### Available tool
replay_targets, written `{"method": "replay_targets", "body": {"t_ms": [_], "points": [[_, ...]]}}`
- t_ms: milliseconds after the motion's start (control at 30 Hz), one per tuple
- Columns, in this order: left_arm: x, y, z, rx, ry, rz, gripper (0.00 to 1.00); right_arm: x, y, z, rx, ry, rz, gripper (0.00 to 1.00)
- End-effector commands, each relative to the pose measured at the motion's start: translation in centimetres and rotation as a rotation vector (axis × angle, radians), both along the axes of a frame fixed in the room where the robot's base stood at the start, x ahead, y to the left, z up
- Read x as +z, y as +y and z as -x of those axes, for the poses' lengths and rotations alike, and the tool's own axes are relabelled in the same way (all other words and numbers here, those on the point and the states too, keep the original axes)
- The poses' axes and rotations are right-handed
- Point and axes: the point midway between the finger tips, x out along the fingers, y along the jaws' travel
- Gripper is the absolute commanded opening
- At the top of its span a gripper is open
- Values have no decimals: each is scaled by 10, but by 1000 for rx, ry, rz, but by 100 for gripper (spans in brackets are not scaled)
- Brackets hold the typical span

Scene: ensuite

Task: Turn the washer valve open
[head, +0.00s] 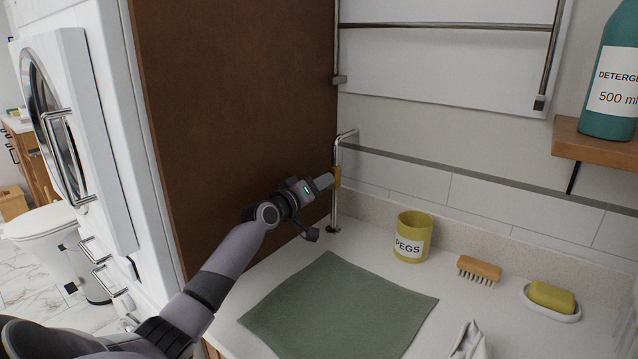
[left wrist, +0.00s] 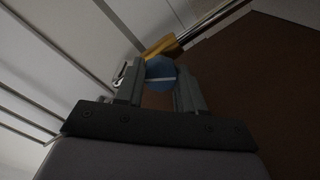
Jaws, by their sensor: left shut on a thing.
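The washer valve has a brass body (head: 338,177) on an upright chrome pipe (head: 335,210) beside the brown panel. My left gripper (head: 328,181) reaches it from the left. In the left wrist view, the valve's blue handle (left wrist: 160,68) sits between the two fingers of my left gripper (left wrist: 160,84), which is shut on it. The brass body (left wrist: 159,47) shows just beyond the handle. In the head view the fingers and brass body hide most of the handle, so its angle is hard to tell. My right gripper is not in view.
A brown panel (head: 235,110) stands close behind my left arm. The counter holds a green cloth (head: 335,308), a yellow pegs pot (head: 412,236), a brush (head: 479,270) and a soap dish (head: 550,311). A metal rack (head: 450,26) hangs above; a detergent bottle (head: 612,75) stands on a shelf at right.

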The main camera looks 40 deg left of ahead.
Motion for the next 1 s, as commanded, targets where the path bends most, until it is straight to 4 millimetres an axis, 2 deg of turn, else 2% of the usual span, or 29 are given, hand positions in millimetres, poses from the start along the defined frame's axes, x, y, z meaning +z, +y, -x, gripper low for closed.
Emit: {"method": "replay_targets", "body": {"t_ms": [500,1000], "points": [[-2,-1,0,-1,-44,432,8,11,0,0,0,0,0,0],[-2,-1,0,-2,-61,587,8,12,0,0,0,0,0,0]]}}
